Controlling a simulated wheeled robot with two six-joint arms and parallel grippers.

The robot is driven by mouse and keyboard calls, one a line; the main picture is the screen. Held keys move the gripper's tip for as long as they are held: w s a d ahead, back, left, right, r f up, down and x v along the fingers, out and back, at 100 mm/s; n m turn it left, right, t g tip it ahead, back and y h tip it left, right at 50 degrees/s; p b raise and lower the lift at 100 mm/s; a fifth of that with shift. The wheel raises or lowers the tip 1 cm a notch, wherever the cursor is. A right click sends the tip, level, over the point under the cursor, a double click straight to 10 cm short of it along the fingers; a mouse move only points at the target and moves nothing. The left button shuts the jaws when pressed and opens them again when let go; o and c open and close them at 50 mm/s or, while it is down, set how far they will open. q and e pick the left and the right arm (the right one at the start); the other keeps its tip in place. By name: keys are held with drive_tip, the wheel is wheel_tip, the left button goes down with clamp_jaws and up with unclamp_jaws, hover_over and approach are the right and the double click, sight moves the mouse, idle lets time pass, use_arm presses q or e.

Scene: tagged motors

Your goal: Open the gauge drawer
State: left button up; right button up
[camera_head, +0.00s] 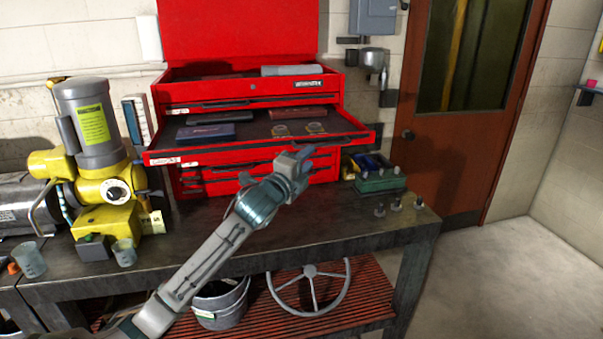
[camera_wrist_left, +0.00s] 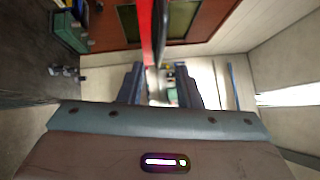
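The red tool chest (camera_head: 245,95) stands on the bench against the wall. One wide drawer (camera_head: 255,146) stands pulled out toward me. My left gripper (camera_head: 304,153) is at the right part of this drawer's front edge. In the left wrist view my two dark fingers (camera_wrist_left: 159,82) stand apart, and the red drawer edge (camera_wrist_left: 146,30) shows ahead between them. I cannot tell whether they touch it. My right gripper is in neither view.
A yellow and grey machine (camera_head: 100,150) stands left of the chest. A green bin (camera_head: 380,181) and small metal parts (camera_head: 397,205) sit on the bench at right. A bucket (camera_head: 220,304) and a handwheel (camera_head: 310,290) are on the red lower shelf. The floor at right is clear.

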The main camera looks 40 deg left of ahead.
use_arm(q)
drive_tip(key=shift+s+d+f, duration=0.1)
drive_tip(key=shift+s+f, duration=0.05)
drive_tip(key=shift+s, duration=0.9)
drive_tip(key=shift+f, duration=0.1)
